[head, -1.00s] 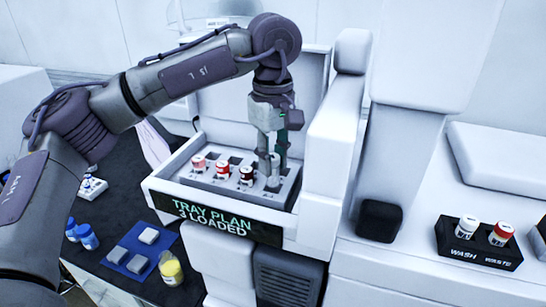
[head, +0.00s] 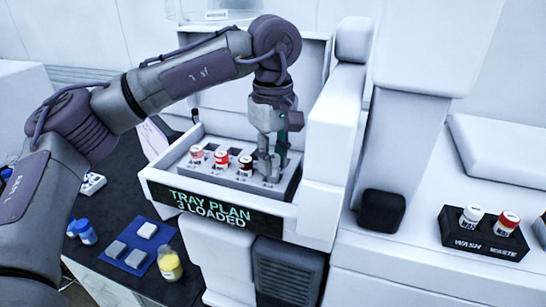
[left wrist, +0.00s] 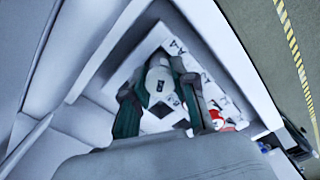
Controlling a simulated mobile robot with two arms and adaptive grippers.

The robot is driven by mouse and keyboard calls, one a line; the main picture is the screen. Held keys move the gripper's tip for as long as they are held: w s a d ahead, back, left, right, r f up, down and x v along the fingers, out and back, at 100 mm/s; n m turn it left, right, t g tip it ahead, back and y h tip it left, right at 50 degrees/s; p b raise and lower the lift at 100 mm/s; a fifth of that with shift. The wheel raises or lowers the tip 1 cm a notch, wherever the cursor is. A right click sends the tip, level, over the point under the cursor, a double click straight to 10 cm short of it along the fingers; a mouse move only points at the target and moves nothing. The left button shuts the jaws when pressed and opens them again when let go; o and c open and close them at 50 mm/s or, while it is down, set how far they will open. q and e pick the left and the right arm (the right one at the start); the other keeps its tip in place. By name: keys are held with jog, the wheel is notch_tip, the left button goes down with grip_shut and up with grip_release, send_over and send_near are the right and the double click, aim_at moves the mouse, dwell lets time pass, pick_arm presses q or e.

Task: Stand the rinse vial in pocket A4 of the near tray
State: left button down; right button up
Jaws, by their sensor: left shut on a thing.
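The near tray (head: 215,174) is a grey rack with pockets in the open white drawer. Pink-, red- and dark-capped vials stand in its front row. My left gripper (head: 268,172) is at the right end of that row, beside the dark-capped vial (head: 246,163). In the left wrist view the gripper (left wrist: 160,104) is shut on a white-capped vial, the rinse vial (left wrist: 160,82), low at the tray by a printed A4 label. The fingers mostly hide this vial in the head view, and I cannot tell how deep it sits. My right gripper is not in view.
The drawer front (head: 212,207) reads "TRAY PLAN 3 LOADED". A white housing (head: 325,150) rises close to the right of my gripper. A black wash and waste holder (head: 481,238) with two vials stands far right. A blue mat and a yellow bottle (head: 170,265) are lower left.

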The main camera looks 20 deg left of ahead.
pick_arm(q)
jog(key=shift+f, duration=0.1)
jog(key=shift+f+b, duration=0.5)
jog(key=shift+b, duration=0.05)
jog(key=c, duration=0.8)
grip_release()
jog(key=shift+c, duration=0.2)
jog(key=o, duration=0.4)
jog(key=shift+r, duration=0.1)
